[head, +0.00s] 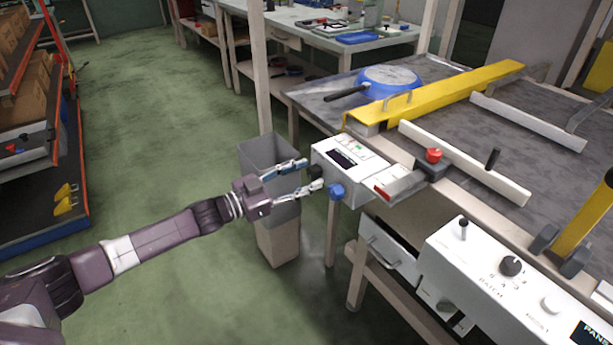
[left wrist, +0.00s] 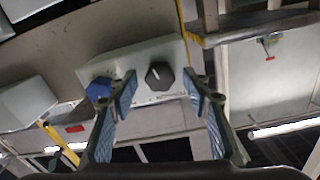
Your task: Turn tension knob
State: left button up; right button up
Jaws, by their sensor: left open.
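A white control box (head: 345,166) is mounted at the near left end of the conveyor table. A black knob (left wrist: 159,75) with a white pointer mark sits on its side face. No label naming the knobs is readable. My left gripper (head: 307,176) is open in front of the black knob, with one finger on each side in the left wrist view. Contact cannot be told. My right gripper is not in view.
A red button (head: 433,155) sits on a grey box beside the conveyor rail. A blue pan (head: 389,79) lies on the table near a yellow guard (head: 440,92). A grey bin (head: 270,153) stands behind my left gripper. A white panel (head: 480,262) has other knobs.

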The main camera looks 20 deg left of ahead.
pick_arm(q)
jog(key=shift+w+d, duration=0.2)
jog(key=shift+w, duration=0.05)
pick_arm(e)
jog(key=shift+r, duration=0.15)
pick_arm(q)
jog(key=c, duration=1.1)
jog(key=shift+c, duration=0.2)
